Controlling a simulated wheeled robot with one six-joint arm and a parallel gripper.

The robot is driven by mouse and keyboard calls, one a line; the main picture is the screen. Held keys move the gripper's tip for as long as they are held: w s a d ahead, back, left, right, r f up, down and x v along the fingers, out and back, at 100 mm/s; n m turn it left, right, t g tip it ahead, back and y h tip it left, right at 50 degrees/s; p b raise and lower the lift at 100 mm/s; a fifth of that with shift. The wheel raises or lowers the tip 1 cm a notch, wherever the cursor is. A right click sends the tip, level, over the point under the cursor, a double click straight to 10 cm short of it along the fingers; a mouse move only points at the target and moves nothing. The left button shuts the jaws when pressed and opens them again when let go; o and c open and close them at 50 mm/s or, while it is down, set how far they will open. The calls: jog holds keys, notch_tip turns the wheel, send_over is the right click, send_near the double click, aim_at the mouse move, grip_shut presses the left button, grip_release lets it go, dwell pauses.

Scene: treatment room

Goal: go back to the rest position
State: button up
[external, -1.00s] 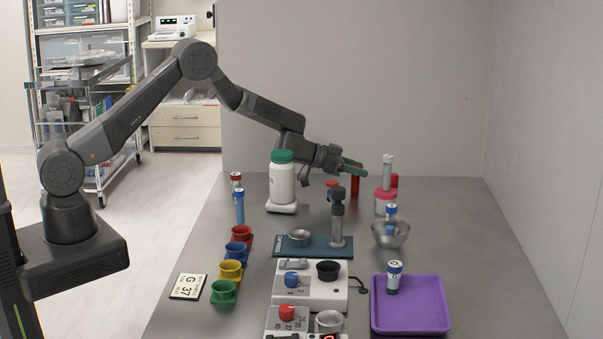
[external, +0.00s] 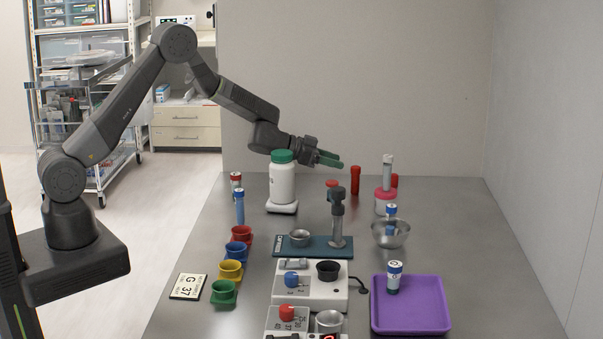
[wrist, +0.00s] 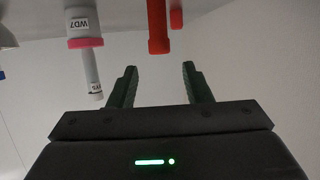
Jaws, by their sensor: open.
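My gripper (external: 332,160) has green fingers and is raised above the far part of the table, just right of the white bottle with the green lid (external: 282,180). In the wrist view my gripper (wrist: 158,85) shows its two fingers apart with nothing between them. A red tube (external: 355,179) stands on the table beyond the fingers, apart from them; it also shows in the wrist view (wrist: 158,25).
A pink-lidded jar (external: 385,203) with a tube on it, a metal bowl (external: 391,234), a purple tray (external: 411,322), coloured cups (external: 231,270) and a white device (external: 328,291) stand on the table. A grey wall (external: 400,80) rises behind. The air above the table is free.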

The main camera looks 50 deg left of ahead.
aim_at(354, 167)
jog(key=p+x, duration=0.2)
jog(key=x, duration=0.6)
jog(key=shift+s+a+r+p, duration=0.15)
jog(key=shift+r+p, duration=0.3)
jog(key=shift+r, duration=1.85)
